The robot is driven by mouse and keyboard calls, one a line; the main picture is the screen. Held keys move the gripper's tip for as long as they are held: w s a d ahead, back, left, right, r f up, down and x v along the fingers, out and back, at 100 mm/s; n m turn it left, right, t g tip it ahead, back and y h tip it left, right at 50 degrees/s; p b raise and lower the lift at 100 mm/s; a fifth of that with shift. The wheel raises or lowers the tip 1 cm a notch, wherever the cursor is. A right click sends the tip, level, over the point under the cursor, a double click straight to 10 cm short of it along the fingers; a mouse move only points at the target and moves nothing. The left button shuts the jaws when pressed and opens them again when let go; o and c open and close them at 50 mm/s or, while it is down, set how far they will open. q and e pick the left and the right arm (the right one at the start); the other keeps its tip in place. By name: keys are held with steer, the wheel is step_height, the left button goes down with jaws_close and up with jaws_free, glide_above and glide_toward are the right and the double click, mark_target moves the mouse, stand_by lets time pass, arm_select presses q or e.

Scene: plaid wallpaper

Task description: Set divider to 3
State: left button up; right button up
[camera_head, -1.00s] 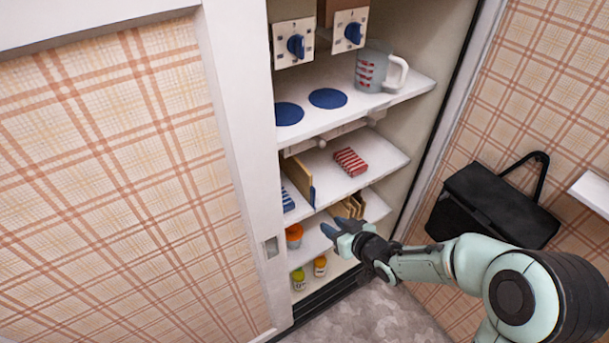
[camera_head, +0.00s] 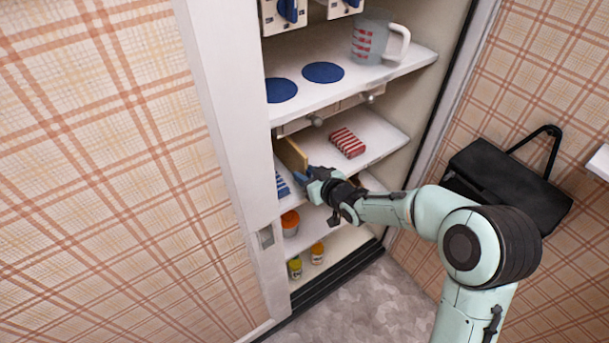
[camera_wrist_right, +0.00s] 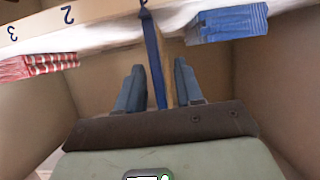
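The divider (camera_head: 290,153) is an upright wooden panel with a blue front edge on the middle shelf (camera_head: 376,139). It stands between blue-striped packs (camera_head: 282,187) on the left and a red-striped pack (camera_head: 347,142) on the right. My right gripper (camera_head: 308,175) is at the divider's front edge. In the right wrist view, the divider (camera_wrist_right: 154,60) lies between the open blue fingers (camera_wrist_right: 160,88), with a visible gap on the left finger's side. That view is upside down; the shelf edge shows a 3, a 2 and a partly hidden mark at the divider. My left gripper is not in view.
Above, a shelf holds a measuring cup (camera_head: 372,40) and two blue discs. Below, the lower shelves hold an orange-lidded jar (camera_head: 290,223) and two small jars. The white cabinet frame (camera_head: 232,150) stands close left. A black bag (camera_head: 505,190) hangs on the right wall.

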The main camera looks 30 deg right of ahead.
steer(key=shift+w+f, duration=0.15)
steer(key=shift+w, duration=0.35)
jaws_close()
